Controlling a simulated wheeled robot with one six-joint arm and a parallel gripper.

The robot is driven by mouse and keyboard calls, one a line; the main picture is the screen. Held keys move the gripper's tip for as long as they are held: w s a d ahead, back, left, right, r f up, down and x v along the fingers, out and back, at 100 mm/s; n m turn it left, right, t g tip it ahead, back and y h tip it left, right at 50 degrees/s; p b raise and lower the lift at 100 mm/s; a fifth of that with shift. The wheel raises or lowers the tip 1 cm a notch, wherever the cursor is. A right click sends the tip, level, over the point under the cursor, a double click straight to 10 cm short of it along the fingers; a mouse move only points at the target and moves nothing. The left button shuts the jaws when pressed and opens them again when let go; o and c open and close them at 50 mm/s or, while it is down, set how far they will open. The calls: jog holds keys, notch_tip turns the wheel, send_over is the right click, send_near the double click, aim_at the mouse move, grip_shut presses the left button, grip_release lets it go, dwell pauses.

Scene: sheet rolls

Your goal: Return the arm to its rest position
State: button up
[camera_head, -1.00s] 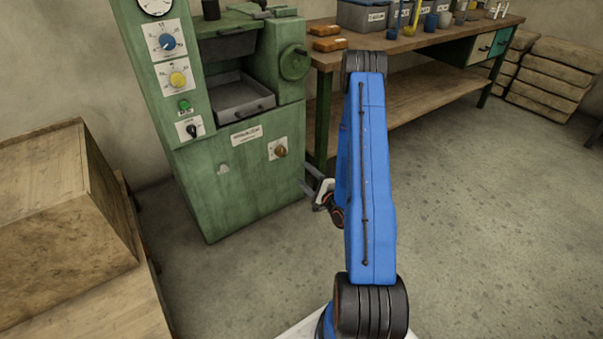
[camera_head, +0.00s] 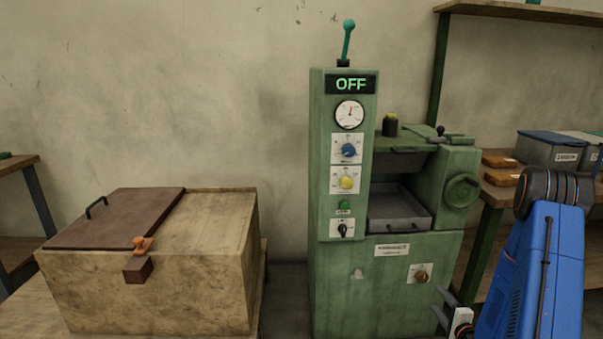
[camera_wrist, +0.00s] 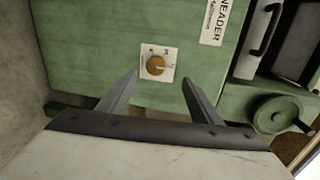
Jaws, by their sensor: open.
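My blue arm (camera_head: 535,270) is at the lower right of the head view, with its elbow raised in front of the workbench. My gripper (camera_head: 442,306) is low, in front of the right part of the green machine (camera_head: 345,285). In the wrist view my gripper (camera_wrist: 160,92) has its two grey fingers spread apart with nothing between them. Beyond the fingertips the machine's front panel shows an orange-brown knob (camera_wrist: 156,65) on a white plate. I cannot tell the exact gap between the fingers and the panel.
The machine's display (camera_head: 351,84) reads OFF; a green lever (camera_head: 348,40) stands on top. A wooden chest (camera_head: 160,290) with a dark lid is at left. A workbench (camera_head: 496,196) with orange blocks and grey bins is behind my arm at right.

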jog(key=a+r+n+g+h, duration=0.1)
jog(key=a+r+n+g, duration=0.15)
jog(key=r, duration=0.35)
jog(key=a+r+n+g, duration=0.1)
jog(key=r+n, duration=0.3)
jog(key=r, duration=0.1)
jog(key=s+a+r+n+g+h, duration=0.25)
jog(key=s+a+r+n, duration=0.2)
jog(key=s+r, duration=0.4)
jog(key=s+a+r+n+g+y, duration=0.1)
jog(key=s+a+r+n, duration=0.1)
jog(key=s, duration=0.8)
jog(key=s+a+r+n+g, duration=0.2)
jog(key=s+a+r, duration=0.3)
jog(key=s, duration=0.5)
jog(key=s+a+r+n+g+y, duration=0.1)
jog(key=s+a+r, duration=0.3)
jog(key=s, duration=0.5)
jog(key=shift+s+a+n+g+y, duration=0.4)
jog(key=shift+a+n+g, duration=0.3)
jog(key=shift+a+n, duration=0.25)
